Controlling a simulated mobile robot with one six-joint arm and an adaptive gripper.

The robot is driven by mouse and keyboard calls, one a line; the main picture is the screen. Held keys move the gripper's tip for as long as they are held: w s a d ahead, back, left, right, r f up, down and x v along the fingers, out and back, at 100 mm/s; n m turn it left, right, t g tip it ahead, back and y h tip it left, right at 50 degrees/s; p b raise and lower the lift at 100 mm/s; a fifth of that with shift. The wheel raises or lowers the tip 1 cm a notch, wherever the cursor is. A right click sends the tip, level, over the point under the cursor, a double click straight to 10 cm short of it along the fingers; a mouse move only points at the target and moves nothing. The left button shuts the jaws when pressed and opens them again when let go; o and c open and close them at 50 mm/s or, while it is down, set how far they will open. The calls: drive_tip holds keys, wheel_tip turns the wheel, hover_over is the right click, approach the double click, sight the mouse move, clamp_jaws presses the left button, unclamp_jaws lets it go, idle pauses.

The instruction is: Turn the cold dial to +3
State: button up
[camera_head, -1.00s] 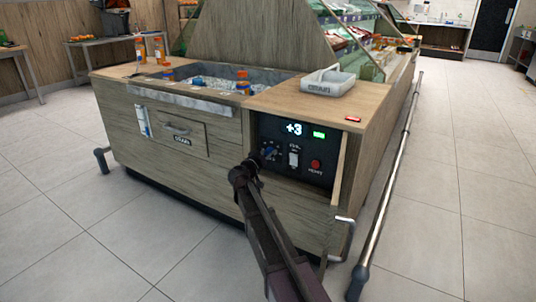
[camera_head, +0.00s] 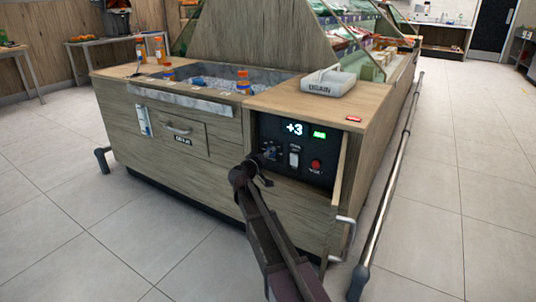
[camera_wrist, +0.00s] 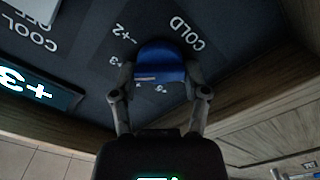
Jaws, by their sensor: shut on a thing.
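The cold dial (camera_wrist: 158,62) is a blue knob on a dark control panel. In the wrist view it sits between the two fingers of my gripper (camera_wrist: 160,85), which is shut on it. Labels "COLD", "+2" and "+3" show around the dial; other marks are partly hidden. The display (camera_head: 294,128) on the panel reads "+3", and it also shows in the wrist view (camera_wrist: 38,92). In the head view my gripper (camera_head: 267,155) is at the panel's left side and hides most of the dial.
A green indicator (camera_head: 319,135), a white switch (camera_head: 294,157) and a red button (camera_head: 316,166) are right of the dial. An open panel door (camera_head: 341,190) stands at the right. The counter (camera_head: 285,98) bears a grey tray (camera_head: 328,82). A metal rail (camera_head: 388,190) runs along the right.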

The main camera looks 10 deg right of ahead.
drive_tip(key=shift+w, duration=0.15)
drive_tip(key=o, duration=1.2)
drive_tip(key=shift+c, duration=0.2)
drive_tip(key=v, duration=1.2)
drive_tip(key=shift+d, duration=0.1)
